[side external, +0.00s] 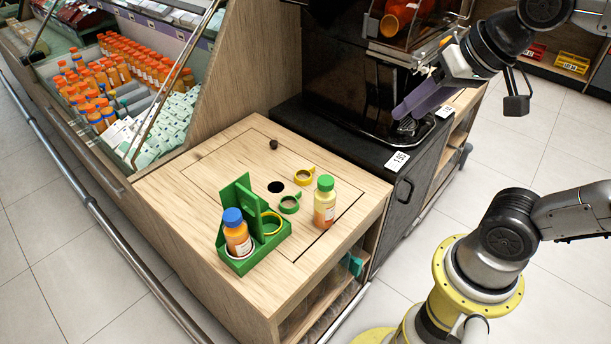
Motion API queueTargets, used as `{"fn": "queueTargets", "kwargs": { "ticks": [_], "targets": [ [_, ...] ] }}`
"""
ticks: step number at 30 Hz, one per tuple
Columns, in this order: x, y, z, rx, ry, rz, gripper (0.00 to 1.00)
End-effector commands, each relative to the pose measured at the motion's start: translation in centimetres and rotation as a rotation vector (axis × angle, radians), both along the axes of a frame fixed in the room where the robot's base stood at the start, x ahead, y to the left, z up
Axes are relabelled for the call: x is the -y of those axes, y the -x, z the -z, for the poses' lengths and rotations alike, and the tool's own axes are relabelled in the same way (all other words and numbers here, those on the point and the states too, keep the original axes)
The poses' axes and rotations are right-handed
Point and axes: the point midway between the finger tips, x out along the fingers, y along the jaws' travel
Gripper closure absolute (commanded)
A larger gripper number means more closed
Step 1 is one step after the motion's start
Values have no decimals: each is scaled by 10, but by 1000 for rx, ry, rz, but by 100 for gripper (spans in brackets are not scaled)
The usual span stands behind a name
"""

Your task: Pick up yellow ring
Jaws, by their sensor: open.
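A yellow ring (312,171) lies flat on the wooden counter, with a small tab on its side. A second yellow ring (279,225) sits in the green holder (243,266). A green ring (297,207) lies on the counter just in front of the first yellow ring. My gripper (408,106), with long purple fingers, is raised to the upper right of the rings, over the dark juicer cabinet. It is open and apart from every ring. The fingers overlap in this view, so the gap between them is hard to see.
A green-capped bottle (325,207) stands close beside the rings. A blue-capped bottle (237,239) stands in the green holder. A dark round hole (275,187) and a small dark object (273,144) are on the counter. The counter's left part is clear. The juicer (350,70) stands behind.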

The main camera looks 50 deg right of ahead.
Motion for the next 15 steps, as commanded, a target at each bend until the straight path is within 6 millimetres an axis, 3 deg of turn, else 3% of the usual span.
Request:
{"fn": "queueTargets", "kwargs": {
  "ticks": [3,8,11,15],
  "targets": [
    [4,-36,-18,-12,-79,142,59],
    [12,-92,-30,-44,-179,337,59],
    [21,-134,-28,-75,-237,469,59],
    [36,-193,-10,-124,-304,645,59]
  ]
}}
